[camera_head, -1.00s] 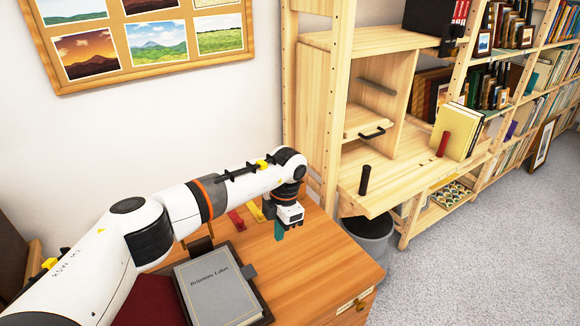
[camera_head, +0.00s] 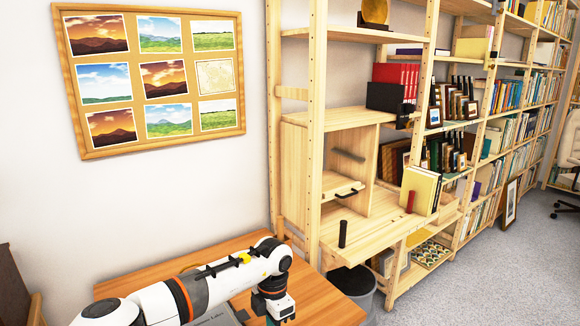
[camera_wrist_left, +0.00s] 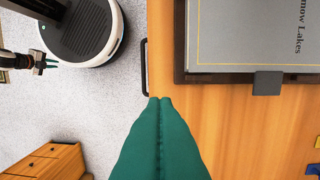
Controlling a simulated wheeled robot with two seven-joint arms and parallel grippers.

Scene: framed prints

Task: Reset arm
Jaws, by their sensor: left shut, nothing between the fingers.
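My left arm comes in from the lower left in the head view, and its gripper (camera_head: 275,319) hangs over the wooden desk at the bottom edge, mostly cut off. In the left wrist view the green fingers (camera_wrist_left: 160,101) are pressed together with nothing between them. They point at the desk's edge, beside a black handle (camera_wrist_left: 146,68). A grey album (camera_wrist_left: 240,35) lies on the desk beyond them. My right gripper (camera_wrist_left: 45,65) shows small at the left of the wrist view, over the floor; its opening is unclear.
The desk top (camera_head: 318,294) is bare right of my arm. A grey bin (camera_head: 356,284) stands between desk and shelf. The wooden shelf (camera_head: 372,238) has a fold-down surface with a dark upright peg (camera_head: 343,234). A picture board (camera_head: 150,152) hangs on the wall.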

